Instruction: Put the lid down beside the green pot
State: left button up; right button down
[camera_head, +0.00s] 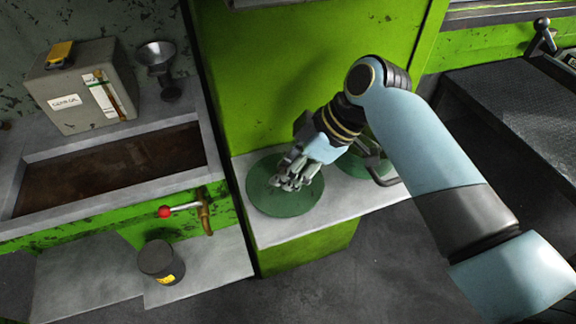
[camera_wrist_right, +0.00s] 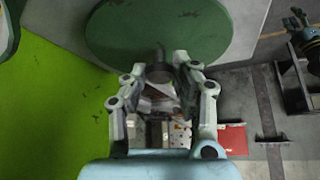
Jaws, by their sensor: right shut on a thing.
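The round green lid (camera_head: 262,192) is at the left part of the grey ledge, flat and level with it; I cannot tell if it touches the ledge or hangs just above. My right gripper (camera_head: 293,180) is over its middle, shut on its knob. In the right wrist view the lid (camera_wrist_right: 165,28) fills the top, with the dark knob between the fingers of my right gripper (camera_wrist_right: 160,85). The green pot (camera_head: 358,167) stands to the right of the lid on the ledge, partly hidden by my right arm, with a dark handle on its right. My left gripper is not in view.
The grey ledge (camera_head: 365,205) has bare room in front of the pot. A green wall (camera_head: 310,50) rises behind it. To the left are a trough (camera_head: 125,165), a red-knobbed valve (camera_head: 166,212) and a dark canister (camera_head: 157,260). A dark platform (camera_head: 515,120) lies right.

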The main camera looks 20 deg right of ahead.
jog(key=c, duration=1)
grip_release()
jog(key=shift+f, duration=0.1)
jog(key=shift+c, duration=0.2)
jog(key=v, duration=1.2)
